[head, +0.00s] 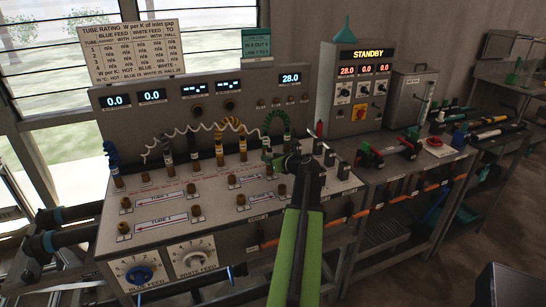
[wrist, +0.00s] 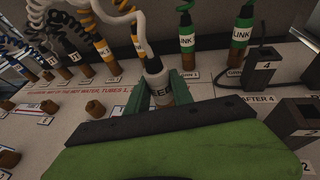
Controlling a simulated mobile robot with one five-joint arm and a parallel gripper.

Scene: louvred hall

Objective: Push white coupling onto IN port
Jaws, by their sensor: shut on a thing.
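In the wrist view a white coupling (wrist: 158,85) with a dark top and partly readable lettering stands between the green fingers of my gripper (wrist: 161,92), which is shut on it. A pale hose runs up from its top. The coupling's lower end is hidden behind my gripper, so I cannot tell whether it touches a port. In the head view my gripper (head: 286,160) is over the right part of the sloping panel (head: 215,192). Several brown port stubs, one of them here (wrist: 95,107), rise from the panel. I cannot read which one is IN.
Yellow-banded couplings (wrist: 104,50) and coiled hoses crowd the left. In the head view a STANDBY unit (head: 360,85) stands to the right and a teal card (head: 256,45) above.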

